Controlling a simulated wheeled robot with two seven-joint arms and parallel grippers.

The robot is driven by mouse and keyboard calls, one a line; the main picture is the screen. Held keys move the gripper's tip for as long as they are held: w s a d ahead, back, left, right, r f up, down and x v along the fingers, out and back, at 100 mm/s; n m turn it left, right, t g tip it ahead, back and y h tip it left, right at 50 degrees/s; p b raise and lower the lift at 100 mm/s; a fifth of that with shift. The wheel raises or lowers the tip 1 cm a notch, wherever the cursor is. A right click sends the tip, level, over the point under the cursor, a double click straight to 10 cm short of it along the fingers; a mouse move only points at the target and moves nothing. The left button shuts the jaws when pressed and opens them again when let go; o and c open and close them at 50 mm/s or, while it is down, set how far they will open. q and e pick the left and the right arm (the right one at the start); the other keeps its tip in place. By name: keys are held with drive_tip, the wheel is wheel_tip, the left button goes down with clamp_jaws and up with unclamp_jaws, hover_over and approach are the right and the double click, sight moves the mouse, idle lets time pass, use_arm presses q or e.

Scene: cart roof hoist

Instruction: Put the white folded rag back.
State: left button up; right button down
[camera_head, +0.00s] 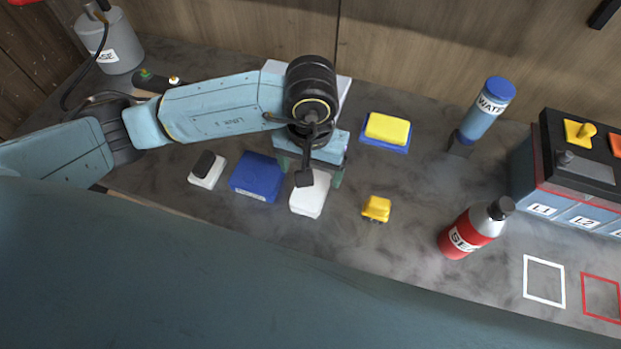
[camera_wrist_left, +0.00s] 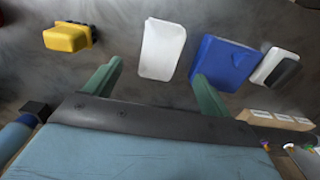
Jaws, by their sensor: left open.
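The white folded rag (camera_head: 308,197) lies on the grey worktop just below my left gripper in the head view, partly hidden by it. It also shows in the left wrist view (camera_wrist_left: 161,50) as a white block, ahead of and between the two green fingers. My right gripper is not in view.
A white block with a black top (camera_head: 207,170) lies left of the blue rag. White (camera_head: 526,280) and red outlines mark clear worktop.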

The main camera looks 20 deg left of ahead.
use_arm(q)
wheel_tip(320, 180, up, 4)
drive_tip(key=shift+f, duration=0.1)
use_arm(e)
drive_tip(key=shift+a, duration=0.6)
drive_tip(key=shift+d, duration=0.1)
